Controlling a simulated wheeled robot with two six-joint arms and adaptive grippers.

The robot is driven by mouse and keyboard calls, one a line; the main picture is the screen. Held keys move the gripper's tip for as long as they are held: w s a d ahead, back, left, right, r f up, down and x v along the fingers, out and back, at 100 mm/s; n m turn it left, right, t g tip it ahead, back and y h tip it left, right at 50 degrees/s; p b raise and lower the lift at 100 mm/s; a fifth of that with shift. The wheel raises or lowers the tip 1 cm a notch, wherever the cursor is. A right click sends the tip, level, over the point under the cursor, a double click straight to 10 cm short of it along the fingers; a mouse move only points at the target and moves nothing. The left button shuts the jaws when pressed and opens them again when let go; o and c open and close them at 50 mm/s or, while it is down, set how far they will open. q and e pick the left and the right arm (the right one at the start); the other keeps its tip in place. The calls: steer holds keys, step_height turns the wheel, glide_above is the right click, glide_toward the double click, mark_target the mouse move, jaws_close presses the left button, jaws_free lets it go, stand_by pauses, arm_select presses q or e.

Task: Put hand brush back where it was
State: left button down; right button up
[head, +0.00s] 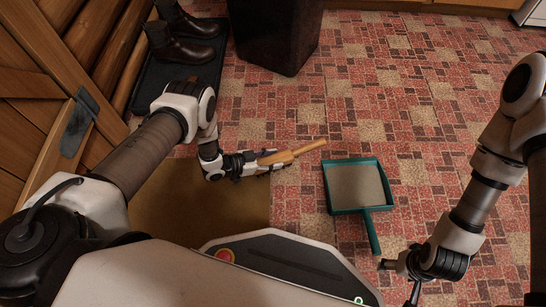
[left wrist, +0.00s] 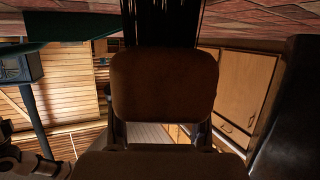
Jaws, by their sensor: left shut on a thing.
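The hand brush (head: 306,148) has a light wooden handle pointing right in the head view. My left gripper (head: 266,163) is shut on it, near the right edge of the brown mat. In the left wrist view a brown wooden block of the brush (left wrist: 163,85) fills the middle, with dark bristles (left wrist: 160,22) above it. A green dustpan (head: 372,232) is right of the brush, its handle toward me. My right gripper (head: 398,281) is at the lower right, empty, with its fingers apart, beside the dustpan handle.
A brown mat (head: 230,205) lies under my left arm. A dark bin (head: 277,35) stands at the back, and dark boots (head: 180,35) stand on a black tray (head: 155,85) at the back left. A wooden door is at the left. The patterned floor at the right is clear.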

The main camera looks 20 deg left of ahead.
arm_select(q)
steer(key=shift+f+b, duration=0.35)
steer(key=shift+f, duration=0.05)
steer(key=shift+c, duration=2.3)
jaws_free()
steer(key=shift+r, duration=0.1)
steer(key=v, duration=1.2)
